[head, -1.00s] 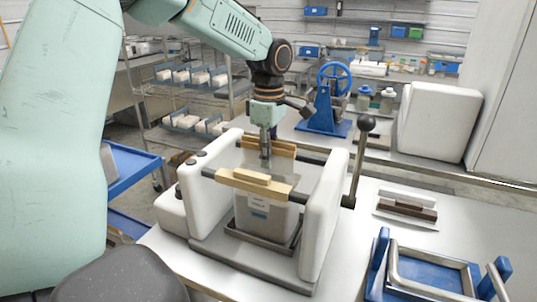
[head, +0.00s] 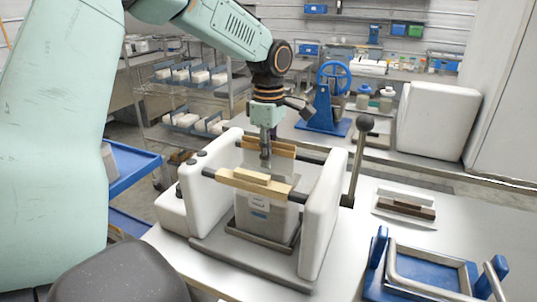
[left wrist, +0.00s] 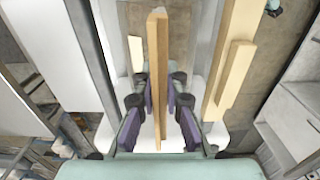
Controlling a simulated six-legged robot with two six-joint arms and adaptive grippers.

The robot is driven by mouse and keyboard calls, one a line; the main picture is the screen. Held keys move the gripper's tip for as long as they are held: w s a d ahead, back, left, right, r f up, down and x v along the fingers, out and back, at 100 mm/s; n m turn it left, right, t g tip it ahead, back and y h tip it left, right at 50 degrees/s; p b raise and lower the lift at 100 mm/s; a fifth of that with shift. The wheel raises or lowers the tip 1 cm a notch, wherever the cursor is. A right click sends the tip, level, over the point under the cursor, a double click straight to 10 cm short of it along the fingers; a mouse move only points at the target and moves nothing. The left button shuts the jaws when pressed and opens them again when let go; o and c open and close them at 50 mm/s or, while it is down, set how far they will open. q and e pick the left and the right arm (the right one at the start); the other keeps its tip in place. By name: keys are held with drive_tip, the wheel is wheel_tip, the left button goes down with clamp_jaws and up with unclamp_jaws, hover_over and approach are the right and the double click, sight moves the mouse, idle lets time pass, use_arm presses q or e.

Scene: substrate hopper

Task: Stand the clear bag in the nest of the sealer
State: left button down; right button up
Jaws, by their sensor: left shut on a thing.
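The clear bag (head: 265,217), with greyish contents and a small label, is upright between the sealer's two white side walls (head: 321,215). Its lower end is at the dark rimmed nest (head: 240,233); I cannot tell whether it rests fully on the bottom. The front wooden sealing bar (head: 252,186) crosses before its upper part. My left gripper (head: 265,157) points down between the front and rear bars, shut on the bag's top. My right gripper is not in view.
The sealer's black-knobbed lever (head: 358,160) stands at its right. A blue tray with metal frames (head: 430,275) and a dark-handled tool (head: 406,208) lie on the table to the right. A blue hand-wheel press (head: 325,105) stands behind.

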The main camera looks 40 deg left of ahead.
use_arm(q)
drive_tip(key=shift+f, duration=0.35)
idle(0.3)
drive_tip(key=c, duration=1.4)
unclamp_jaws()
drive_tip(key=shift+o, duration=0.3)
drive_tip(key=shift+f, duration=0.15)
wheel_tip(320, 180, up, 12)
drive_tip(key=shift+r, duration=0.1)
